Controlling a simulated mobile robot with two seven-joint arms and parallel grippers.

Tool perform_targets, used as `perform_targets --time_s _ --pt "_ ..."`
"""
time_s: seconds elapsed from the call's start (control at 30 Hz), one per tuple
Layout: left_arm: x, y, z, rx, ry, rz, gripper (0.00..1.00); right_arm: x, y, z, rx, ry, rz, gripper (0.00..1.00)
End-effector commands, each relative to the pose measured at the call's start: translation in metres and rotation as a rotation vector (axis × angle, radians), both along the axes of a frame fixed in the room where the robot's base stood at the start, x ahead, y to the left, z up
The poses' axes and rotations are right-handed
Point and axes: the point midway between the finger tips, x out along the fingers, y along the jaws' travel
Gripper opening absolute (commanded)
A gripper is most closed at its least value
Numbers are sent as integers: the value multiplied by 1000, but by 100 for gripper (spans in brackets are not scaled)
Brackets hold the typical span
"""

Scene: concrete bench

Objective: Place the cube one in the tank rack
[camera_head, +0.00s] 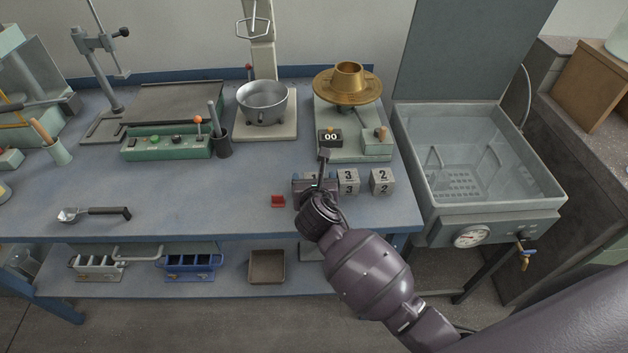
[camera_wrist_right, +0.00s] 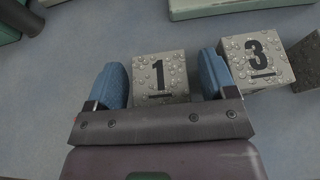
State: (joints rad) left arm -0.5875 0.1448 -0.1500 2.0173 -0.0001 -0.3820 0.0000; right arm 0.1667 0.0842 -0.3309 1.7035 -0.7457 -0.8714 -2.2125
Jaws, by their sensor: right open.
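Cube one (camera_wrist_right: 160,78), a grey speckled concrete block marked 1, is on the bench. My right gripper (camera_wrist_right: 163,82) is open, with one blue finger on each side of the cube; I cannot tell whether they touch it. In the head view my right gripper (camera_head: 316,185) is over the bench's front part and hides most of that cube. My left gripper is not in view.
Cube three (camera_head: 348,180) and cube two (camera_head: 382,180) stand right of cube one. The tank's near wall carries a gauge (camera_head: 472,236).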

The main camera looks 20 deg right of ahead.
Motion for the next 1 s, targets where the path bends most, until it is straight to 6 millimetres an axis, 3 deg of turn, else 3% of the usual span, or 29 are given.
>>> perform_targets --time_s 0.17,0.63,1.0 --pt "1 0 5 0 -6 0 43 -12 3 8 0 -1 -1 78" --pt "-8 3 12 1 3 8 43 -87 25 41 1 -1 0 78" --pt "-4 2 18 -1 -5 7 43 -107 30 49 0 -1 -1 78"
